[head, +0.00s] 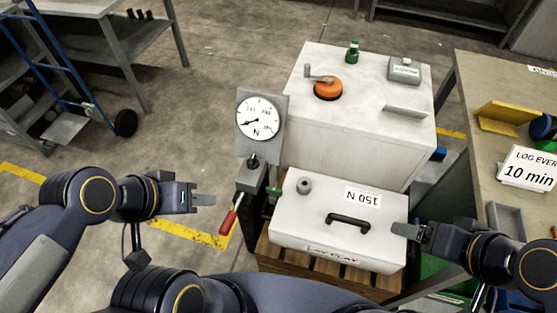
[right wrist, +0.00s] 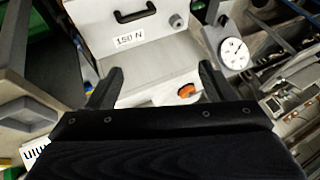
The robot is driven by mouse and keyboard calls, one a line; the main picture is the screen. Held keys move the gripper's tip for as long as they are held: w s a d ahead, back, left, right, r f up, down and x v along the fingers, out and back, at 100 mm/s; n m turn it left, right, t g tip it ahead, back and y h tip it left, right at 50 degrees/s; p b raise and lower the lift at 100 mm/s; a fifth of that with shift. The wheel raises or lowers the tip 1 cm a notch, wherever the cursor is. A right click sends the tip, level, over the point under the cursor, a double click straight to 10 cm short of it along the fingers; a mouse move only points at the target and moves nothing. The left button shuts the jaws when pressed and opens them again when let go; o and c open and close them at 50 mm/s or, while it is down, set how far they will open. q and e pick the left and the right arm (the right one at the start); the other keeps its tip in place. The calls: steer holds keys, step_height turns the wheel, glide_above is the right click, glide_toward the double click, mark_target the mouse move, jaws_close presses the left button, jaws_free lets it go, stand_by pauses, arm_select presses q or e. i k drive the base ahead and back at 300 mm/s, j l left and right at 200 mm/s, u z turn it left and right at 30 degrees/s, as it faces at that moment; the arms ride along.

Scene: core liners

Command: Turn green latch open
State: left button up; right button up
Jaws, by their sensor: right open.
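A small green piece (head: 276,192) shows at the left edge of the white lid (head: 300,224), beside a grey knob (head: 304,186). A green upright fitting (head: 353,52) stands on the back of the white cabinet (head: 350,150). I cannot tell for sure which of these is the latch. My left gripper (head: 205,199) is empty, left of the gauge post and apart from both; whether its jaws are apart is unclear. My right gripper (head: 408,231) is at the lid's right edge. Its fingers show apart and empty in the right wrist view (right wrist: 160,76).
A dial gauge (head: 259,117) stands left of the cabinet, above a red-tipped lever (head: 229,220). An orange knob (head: 328,89) sits on the cabinet. The lid carries a black handle (head: 348,221). A workbench (head: 480,140) lies to the right.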

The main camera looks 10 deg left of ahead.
mark_target(273, 190)
steer(key=k+j+u, duration=0.15)
steer(key=j+u, duration=0.25)
steer(key=k+j+u, duration=0.1)
steer(key=j+u, duration=0.35)
steer(key=j, duration=0.15)
